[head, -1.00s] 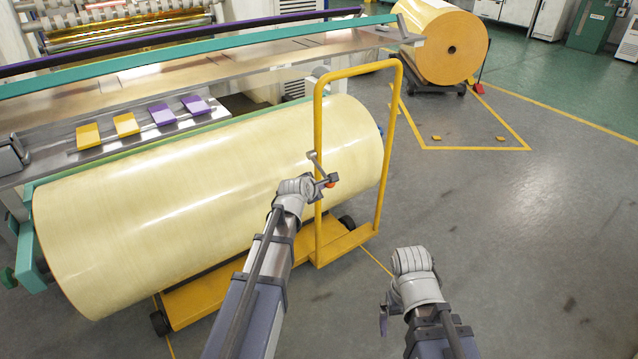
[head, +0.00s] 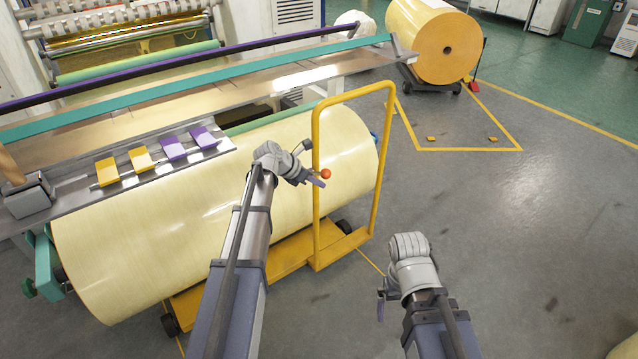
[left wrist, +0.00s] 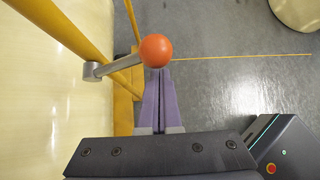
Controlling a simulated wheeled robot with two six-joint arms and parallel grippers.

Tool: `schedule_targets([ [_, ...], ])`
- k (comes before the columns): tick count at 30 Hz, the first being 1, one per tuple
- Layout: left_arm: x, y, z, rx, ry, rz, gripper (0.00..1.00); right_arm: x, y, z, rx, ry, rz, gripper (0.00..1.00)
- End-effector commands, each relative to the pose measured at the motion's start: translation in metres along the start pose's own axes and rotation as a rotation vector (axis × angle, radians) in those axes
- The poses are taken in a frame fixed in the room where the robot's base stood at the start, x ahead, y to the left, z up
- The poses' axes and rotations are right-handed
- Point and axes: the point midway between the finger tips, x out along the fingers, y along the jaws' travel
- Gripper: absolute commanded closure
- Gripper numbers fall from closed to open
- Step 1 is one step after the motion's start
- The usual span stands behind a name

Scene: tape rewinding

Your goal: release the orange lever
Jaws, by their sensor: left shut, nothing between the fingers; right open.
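The orange lever has an orange ball knob (head: 326,174) on a grey rod, fixed to the upright of the yellow cart handle. In the left wrist view the whole ball (left wrist: 156,50) shows, with its rod running left to the yellow post. My left gripper (head: 318,183) is shut and empty. Its purple fingers (left wrist: 158,80) point at the ball, with their tips just below it in the wrist picture; whether they touch cannot be told. My right gripper (head: 381,305) is open, low on the right, away from the lever; its fingers are partly hidden.
A large cream roll (head: 210,215) lies over the yellow cart (head: 290,252), whose handle (head: 375,170) stands beside my left arm. A metal bench (head: 60,205) with yellow and purple tabs is on the left. Another roll (head: 425,45) stands at the back. The floor at right is clear.

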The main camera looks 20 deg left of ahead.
Motion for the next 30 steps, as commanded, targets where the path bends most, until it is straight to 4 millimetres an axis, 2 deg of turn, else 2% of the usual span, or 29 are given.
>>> schedule_targets([
  [7, -0.0072, 0.0028, 0.0062, 0.003, 0.001, 0.004, 1.0, -0.0094, 0.0009, 0.0005, 0.0, 0.0, 0.0, 0.0],
  [30, -0.012, 0.0039, 0.0077, 0.004, 0.001, 0.005, 1.0, -0.0139, 0.0013, 0.0008, 0.0, 0.0, 0.0, 0.0],
])
